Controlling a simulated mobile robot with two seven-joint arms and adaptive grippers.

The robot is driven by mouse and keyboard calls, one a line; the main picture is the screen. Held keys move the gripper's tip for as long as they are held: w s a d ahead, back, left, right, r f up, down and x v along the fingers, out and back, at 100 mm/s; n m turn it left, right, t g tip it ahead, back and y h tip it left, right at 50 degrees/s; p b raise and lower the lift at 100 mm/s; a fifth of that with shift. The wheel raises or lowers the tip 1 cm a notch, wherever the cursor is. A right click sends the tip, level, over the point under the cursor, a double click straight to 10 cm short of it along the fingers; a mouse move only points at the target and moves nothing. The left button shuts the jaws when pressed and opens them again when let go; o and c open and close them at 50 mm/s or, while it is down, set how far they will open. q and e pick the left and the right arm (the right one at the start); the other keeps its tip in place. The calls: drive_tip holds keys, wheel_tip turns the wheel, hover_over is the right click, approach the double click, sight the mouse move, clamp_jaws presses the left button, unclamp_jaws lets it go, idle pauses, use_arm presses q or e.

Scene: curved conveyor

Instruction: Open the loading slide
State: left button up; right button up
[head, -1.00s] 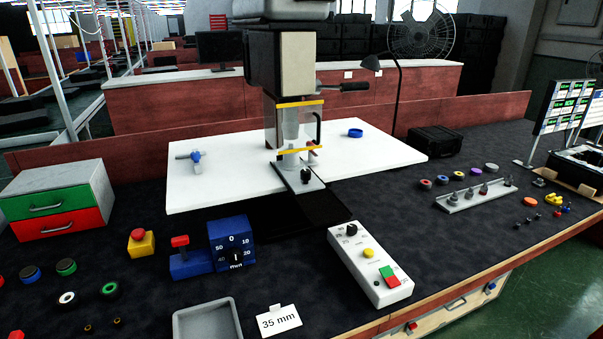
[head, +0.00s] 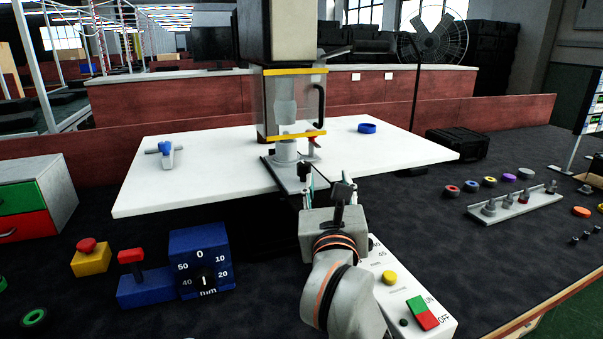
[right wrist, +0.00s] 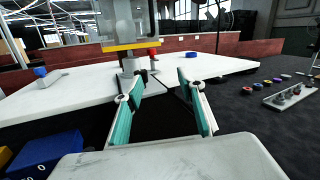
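The loading slide is the grey metal plate (head: 282,176) at the foot of the press, with a small black knob (head: 304,169) on its front end. The slide also shows in the right wrist view, beyond my left-hand finger and partly hidden by it. My right gripper (head: 326,183) is in front of the slide, its fingers pointing toward the press. In the right wrist view my right gripper (right wrist: 161,75) is open, with nothing between its teal-padded fingers. Whether a finger touches the knob cannot be told. My left gripper is not in view.
The press guard has yellow bars and a black handle (head: 320,105). My right arm partly covers the white control box (head: 404,308). A blue dial box (head: 200,262) and a red-knobbed blue block (head: 140,288) stand left. The white board (head: 400,150) lies around the press.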

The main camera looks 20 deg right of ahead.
sight(304, 168)
drive_tip(key=a, duration=0.1)
drive_tip(key=w+a+f+y, duration=0.1)
drive_tip(key=y, duration=0.1)
drive_tip(key=shift+w+a+f+b, duration=0.25)
drive_tip(key=shift+w+a+b, duration=0.05)
drive_tip(key=shift+w+a, duration=0.25)
drive_tip(key=b+x, duration=0.1)
drive_tip(key=x, duration=0.9)
drive_tip(key=shift+w+f+b, duration=0.15)
drive_tip(key=shift+w+b, duration=0.05)
drive_tip(key=shift+b, duration=0.15)
drive_tip(key=shift+w, duration=0.6)
drive_tip(key=shift+r, duration=0.2)
clamp_jaws()
